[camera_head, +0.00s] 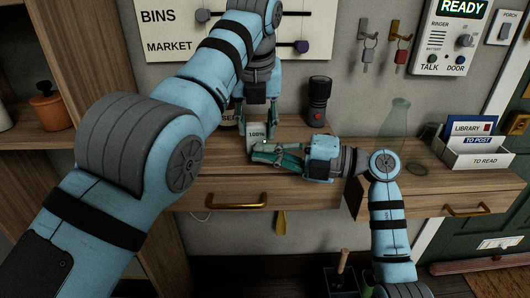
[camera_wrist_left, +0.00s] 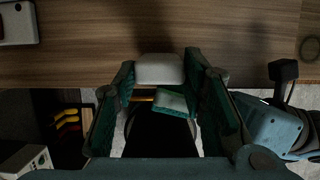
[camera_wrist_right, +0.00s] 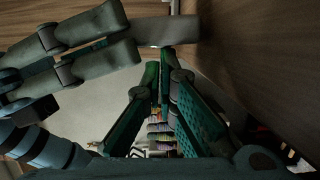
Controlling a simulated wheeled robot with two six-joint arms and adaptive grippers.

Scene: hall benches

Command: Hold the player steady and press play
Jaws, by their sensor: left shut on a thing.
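The player (camera_head: 257,133) is a small pale box with a "100%" display, upright at the front of the wooden bench. It also shows in the left wrist view (camera_wrist_left: 159,68) and partly in the right wrist view (camera_wrist_right: 165,30). My left gripper (camera_head: 257,122) comes down from above with one finger on each side of the player, shut on it. My right gripper (camera_head: 254,150) reaches in from the right, its fingertips together just in front of the player's lower face. The fingertips (camera_wrist_right: 160,65) look empty and close to the player; I cannot tell whether they touch it.
A black torch (camera_head: 319,100) stands on the bench behind and to the right. A clear flask (camera_head: 392,130) and a letter holder (camera_head: 475,158) stand farther right. A drawer with a brass handle (camera_head: 237,200) is below.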

